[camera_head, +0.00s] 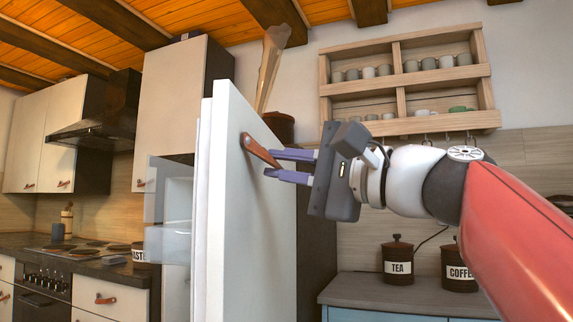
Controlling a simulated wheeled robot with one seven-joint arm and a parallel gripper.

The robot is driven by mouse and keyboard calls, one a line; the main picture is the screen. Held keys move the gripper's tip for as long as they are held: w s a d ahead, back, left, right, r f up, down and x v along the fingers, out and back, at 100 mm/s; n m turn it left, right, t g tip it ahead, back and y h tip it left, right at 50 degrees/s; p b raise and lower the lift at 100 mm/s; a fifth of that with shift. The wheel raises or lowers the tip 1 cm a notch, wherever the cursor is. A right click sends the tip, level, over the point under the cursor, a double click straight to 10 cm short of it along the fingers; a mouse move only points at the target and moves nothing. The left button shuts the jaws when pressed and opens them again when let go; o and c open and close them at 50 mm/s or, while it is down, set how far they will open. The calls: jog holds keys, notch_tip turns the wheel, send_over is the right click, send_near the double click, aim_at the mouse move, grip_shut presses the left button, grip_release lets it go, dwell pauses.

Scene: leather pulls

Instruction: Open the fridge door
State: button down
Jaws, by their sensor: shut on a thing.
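The fridge door (245,220) is a tall pale panel in the middle of the head view. It stands swung open, with its edge toward me and clear door shelves (168,215) showing on its left side. A brown leather pull handle (258,149) is fixed near the door's upper part. My gripper (278,166) comes from the right, and its purple fingers are shut on the leather handle. The fridge interior is mostly hidden behind the door.
A counter (400,292) with a tea canister (398,261) and a coffee canister (459,267) is at the right. A wall shelf (408,82) with mugs hangs above. A stove (80,250) and hood (98,115) are at the left.

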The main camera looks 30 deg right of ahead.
jog(key=c, duration=1.5)
grip_release()
jog(key=shift+w, duration=0.1)
jog(key=shift+o, duration=0.2)
jog(key=v, duration=0.8)
jog(key=shift+b, duration=0.3)
